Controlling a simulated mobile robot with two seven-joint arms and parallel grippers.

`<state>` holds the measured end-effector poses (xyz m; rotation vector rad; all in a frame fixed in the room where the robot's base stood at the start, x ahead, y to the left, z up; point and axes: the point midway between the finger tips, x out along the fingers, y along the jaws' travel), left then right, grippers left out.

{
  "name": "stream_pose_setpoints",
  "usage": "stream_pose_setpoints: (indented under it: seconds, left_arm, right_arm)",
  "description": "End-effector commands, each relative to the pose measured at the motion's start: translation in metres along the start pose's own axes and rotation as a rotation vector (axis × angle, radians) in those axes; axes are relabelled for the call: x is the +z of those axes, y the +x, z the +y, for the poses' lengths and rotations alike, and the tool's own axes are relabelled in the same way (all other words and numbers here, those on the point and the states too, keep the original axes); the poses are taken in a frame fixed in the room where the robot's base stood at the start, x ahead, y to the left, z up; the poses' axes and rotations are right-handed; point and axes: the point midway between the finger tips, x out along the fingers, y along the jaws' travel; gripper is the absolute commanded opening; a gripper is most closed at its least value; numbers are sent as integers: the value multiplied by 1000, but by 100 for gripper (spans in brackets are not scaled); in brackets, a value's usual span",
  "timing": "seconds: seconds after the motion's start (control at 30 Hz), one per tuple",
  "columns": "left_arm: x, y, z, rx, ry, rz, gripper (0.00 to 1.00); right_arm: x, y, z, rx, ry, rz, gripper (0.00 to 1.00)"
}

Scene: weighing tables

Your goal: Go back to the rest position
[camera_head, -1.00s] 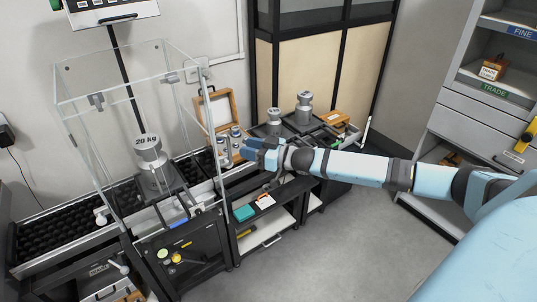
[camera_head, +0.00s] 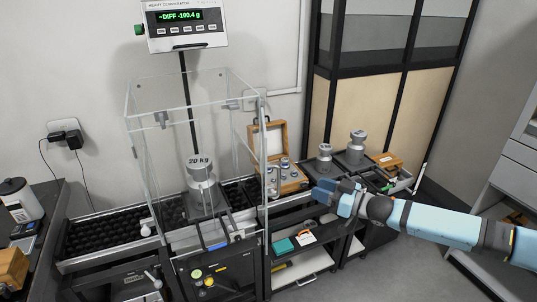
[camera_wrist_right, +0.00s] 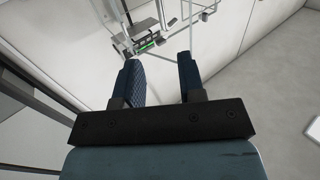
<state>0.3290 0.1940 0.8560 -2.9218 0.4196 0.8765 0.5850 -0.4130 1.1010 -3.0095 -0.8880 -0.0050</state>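My right gripper (camera_head: 325,190) is above the front edge of the bench, to the right of the open wooden weight box (camera_head: 291,184) in the head view. In the right wrist view its two fingers (camera_wrist_right: 160,82) stand apart with nothing between them. My right arm comes in from the right. My left gripper is not in view. A 20 kg weight (camera_head: 201,182) stands upright inside the glass enclosure (camera_head: 194,88) of the comparator. The comparator display (camera_head: 180,16) reads about -100.4 g.
Two metal weights (camera_head: 356,148) stand on the bench behind my right gripper. Another table (camera_head: 33,262) is at the left edge. Grey floor is open at the lower right.

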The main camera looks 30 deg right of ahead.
Motion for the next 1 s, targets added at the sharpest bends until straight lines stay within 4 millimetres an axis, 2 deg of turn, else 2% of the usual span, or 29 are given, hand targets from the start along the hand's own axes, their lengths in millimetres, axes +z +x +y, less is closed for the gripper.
stream_pose_setpoints:
  seconds: [0.17,0.27,0.37,0.5,0.6,0.8,0.9,1.0]
  left_arm:
    - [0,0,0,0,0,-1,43]
    - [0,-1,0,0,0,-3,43]
    - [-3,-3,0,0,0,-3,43]
    - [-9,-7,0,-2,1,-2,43]
    - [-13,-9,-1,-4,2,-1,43]
    - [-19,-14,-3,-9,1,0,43]
    - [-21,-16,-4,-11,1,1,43]
    - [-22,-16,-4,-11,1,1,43]
  right_arm:
    - [4,1,-4,0,3,-3,36]
    - [24,2,-24,3,15,-20,36]
    - [59,3,-63,16,33,-59,36]
    - [114,-6,-134,58,54,-141,36]
    - [145,-18,-182,101,65,-211,36]
    - [190,-56,-264,201,86,-383,36]
    - [204,-75,-292,244,95,-467,36]
    - [212,-89,-310,272,99,-531,36]
